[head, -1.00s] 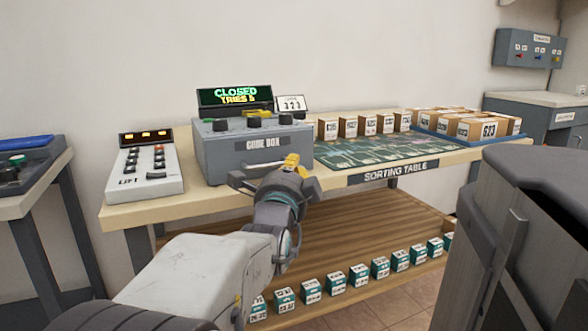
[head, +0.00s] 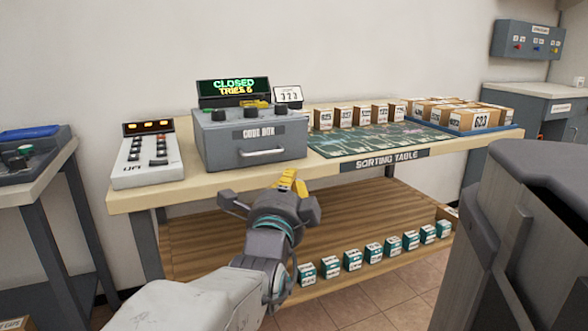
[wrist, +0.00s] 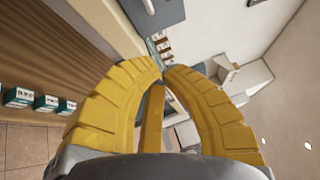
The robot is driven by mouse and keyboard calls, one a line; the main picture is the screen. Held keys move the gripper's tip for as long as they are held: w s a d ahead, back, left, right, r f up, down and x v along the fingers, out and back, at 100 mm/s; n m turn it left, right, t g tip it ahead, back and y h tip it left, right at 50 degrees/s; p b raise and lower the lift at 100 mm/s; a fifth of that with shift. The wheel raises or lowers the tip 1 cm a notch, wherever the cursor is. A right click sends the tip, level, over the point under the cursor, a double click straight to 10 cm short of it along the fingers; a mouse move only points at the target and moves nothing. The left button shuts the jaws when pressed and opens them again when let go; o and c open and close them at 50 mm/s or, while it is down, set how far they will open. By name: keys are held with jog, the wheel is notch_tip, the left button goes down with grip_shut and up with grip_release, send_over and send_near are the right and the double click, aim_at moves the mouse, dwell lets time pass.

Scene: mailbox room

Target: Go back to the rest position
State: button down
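My gripper (head: 290,183) is in front of the sorting table (head: 225,183), just below the code box in the head view. In the wrist view, its yellow fingers (wrist: 162,68) curve together and their tips meet or almost meet. Nothing shows between them. The grey code box (head: 222,146) stands on the table with its front handle (head: 262,153) in plain view, apart from the gripper. The display (head: 233,92) on it reads CLOSED with a tries count below.
A keypad unit (head: 147,158) stands left of the box. Brown parcels (head: 472,119) and a green mat (head: 370,140) are to the right. Teal boxes (head: 352,260) line the lower shelf (head: 200,235). A side table (head: 35,185) stands at left.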

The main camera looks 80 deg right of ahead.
jog(key=shift+s+a+f, duration=0.1)
jog(key=shift+a+f, duration=0.1)
jog(key=shift+a, duration=1.3)
